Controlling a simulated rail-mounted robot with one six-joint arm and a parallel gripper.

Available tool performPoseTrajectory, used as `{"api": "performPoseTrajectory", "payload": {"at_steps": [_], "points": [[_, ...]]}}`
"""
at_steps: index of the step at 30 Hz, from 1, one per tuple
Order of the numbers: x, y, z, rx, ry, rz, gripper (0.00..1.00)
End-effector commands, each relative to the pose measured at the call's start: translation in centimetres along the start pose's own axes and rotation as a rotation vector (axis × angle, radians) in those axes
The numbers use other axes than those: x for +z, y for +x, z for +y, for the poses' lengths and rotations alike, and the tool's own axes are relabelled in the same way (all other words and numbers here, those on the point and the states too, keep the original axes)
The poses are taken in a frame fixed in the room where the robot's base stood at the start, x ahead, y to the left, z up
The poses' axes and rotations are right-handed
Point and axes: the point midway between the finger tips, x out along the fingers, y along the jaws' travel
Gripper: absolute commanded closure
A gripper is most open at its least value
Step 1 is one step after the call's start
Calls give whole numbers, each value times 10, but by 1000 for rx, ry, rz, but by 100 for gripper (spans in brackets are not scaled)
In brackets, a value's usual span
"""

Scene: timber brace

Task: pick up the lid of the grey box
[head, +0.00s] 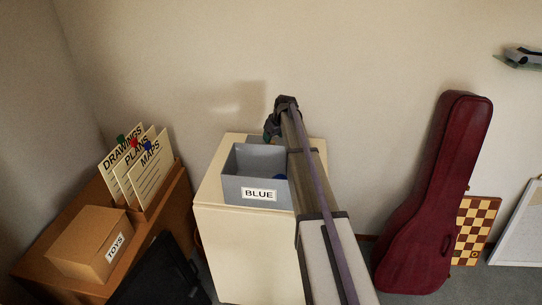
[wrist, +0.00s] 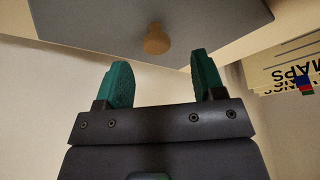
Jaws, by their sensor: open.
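The grey box (head: 240,190), labelled BLUE, stands on a cream cabinet in the head view. Its top looks open, and a bit of something blue shows inside, partly hidden by my arm. In the wrist view a flat grey panel with a round wooden knob (wrist: 156,40), which looks like the lid (wrist: 100,22), fills the top. I cannot make out the lid in the head view. My gripper (wrist: 163,75) has teal fingers, is open and empty, and is apart from the knob, which appears just beyond and between the fingertips.
The cream cabinet (head: 245,235) holds the box, with the wall close behind. To the left, a wooden unit bears a TOYS box (head: 90,245) and upright cards (head: 137,170), which also show in the wrist view (wrist: 290,72). A red instrument case (head: 440,200) leans at right.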

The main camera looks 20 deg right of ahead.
Motion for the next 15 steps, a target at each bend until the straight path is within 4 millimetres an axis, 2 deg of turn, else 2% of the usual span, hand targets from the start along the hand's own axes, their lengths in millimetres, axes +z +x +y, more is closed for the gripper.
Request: {"api": "performPoseTrajectory", "payload": {"at_steps": [2,9,15], "points": [[0,6,1,0,0,0,37],[2,52,5,1,0,0,37],[-1,49,4,2,0,1,37]]}}
